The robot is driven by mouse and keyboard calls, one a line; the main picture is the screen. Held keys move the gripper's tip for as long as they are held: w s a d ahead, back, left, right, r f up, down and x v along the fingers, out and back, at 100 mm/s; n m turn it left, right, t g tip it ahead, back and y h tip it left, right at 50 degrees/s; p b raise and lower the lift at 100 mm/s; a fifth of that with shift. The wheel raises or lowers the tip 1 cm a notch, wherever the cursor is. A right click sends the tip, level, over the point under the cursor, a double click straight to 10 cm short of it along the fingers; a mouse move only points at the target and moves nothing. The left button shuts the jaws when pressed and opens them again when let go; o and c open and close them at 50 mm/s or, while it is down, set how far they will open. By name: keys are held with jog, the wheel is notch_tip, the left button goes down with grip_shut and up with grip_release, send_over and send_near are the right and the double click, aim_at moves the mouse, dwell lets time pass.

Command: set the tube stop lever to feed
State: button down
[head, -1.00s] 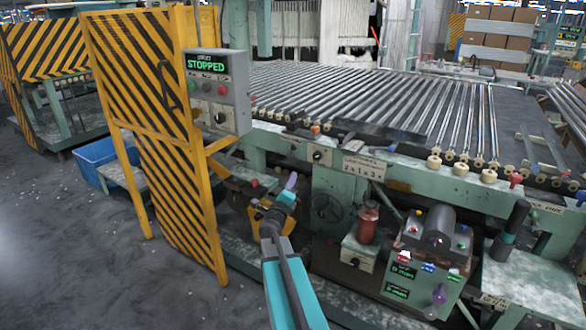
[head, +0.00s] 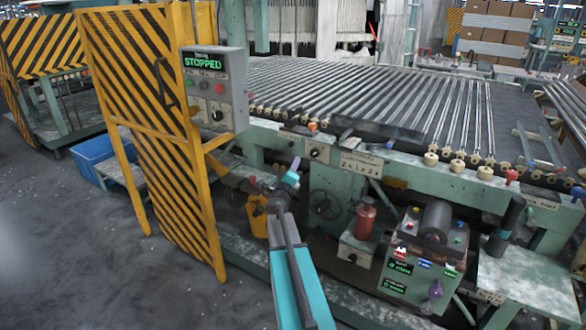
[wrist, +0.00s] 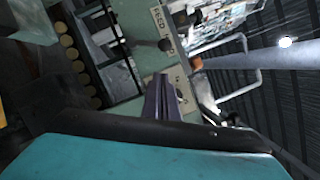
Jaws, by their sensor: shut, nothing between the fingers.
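The tube stop lever appears to be the dark-knobbed lever (wrist: 163,45) on the pale green panel in the wrist view. It lies between a plate reading FEED (wrist: 157,20) and a second plate that I cannot read fully. In the head view its dark knob (head: 316,153) shows on the front rail of the tube table. My gripper (head: 296,163) is shut and empty, just left of and slightly below that knob in the head view. In the wrist view my closed fingers (wrist: 163,82) overlap the second plate and appear apart from the lever.
An orange knob (head: 312,126) sits on the rail above the lever. A yellow-black striped guard (head: 150,130) with a control box (head: 215,95) reading STOPPED stands left of my arm. A red cylinder (head: 366,218) and a grey-green control unit (head: 425,260) stand at lower right.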

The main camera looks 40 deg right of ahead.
jog(key=shift+w+d+r+p, duration=0.2)
jog(key=shift+w+d+r, duration=0.2)
jog(key=shift+w, duration=0.3)
jog(key=shift+w+d+r+p, duration=0.15)
jog(key=shift+w+d+r, duration=0.2)
jog(key=shift+w, duration=0.3)
jog(key=shift+w+d+r+p, duration=0.25)
jog(key=shift+w+d, duration=0.2)
jog(key=shift+w, duration=0.25)
jog(key=shift+s+d+r, duration=0.1)
jog(key=shift+s+r, duration=0.05)
